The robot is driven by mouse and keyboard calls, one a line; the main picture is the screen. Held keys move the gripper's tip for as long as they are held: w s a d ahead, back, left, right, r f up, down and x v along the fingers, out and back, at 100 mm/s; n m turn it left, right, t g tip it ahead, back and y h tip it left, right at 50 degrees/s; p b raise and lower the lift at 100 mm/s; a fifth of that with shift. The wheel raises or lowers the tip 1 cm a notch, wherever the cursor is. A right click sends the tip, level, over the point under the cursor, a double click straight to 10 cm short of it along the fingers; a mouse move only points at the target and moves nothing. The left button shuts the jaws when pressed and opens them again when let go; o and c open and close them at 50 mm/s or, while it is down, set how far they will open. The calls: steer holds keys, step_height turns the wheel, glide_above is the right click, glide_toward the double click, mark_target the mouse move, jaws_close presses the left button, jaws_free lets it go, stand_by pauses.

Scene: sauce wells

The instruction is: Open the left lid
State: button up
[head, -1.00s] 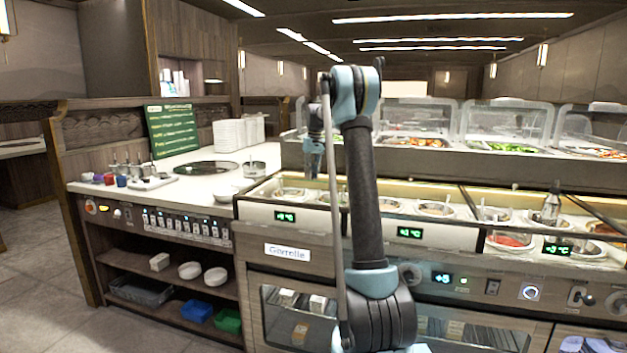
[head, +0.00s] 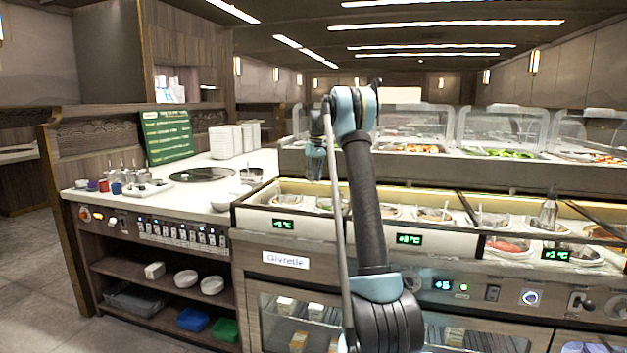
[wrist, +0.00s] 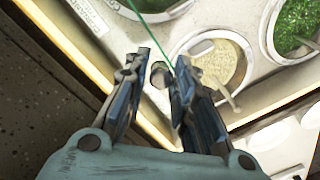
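The left well section (head: 262,217) is at the left end of the sauce counter, with round metal wells inside. I cannot clearly make out a separate left lid over it. My gripper (head: 315,176) hangs fingers down over this section in the head view. In the wrist view my gripper (wrist: 162,62) has its two fingers apart. A small round grey piece (wrist: 158,75) shows between them near the counter edge; I cannot tell whether it is touched. A pale, grainy sauce well (wrist: 218,62) and a green one (wrist: 296,24) lie beyond the fingers.
A raised salad bar with clear covers (head: 505,126) runs behind the wells.

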steer(key=shift+o, duration=0.4)
steer(key=shift+a, duration=0.1)
steer(key=shift+r, duration=0.15)
step_height(320, 180, up, 12)
steer(key=d, duration=0.1)
steer(key=shift+w+f, duration=0.2)
steer(key=shift+w, duration=0.05)
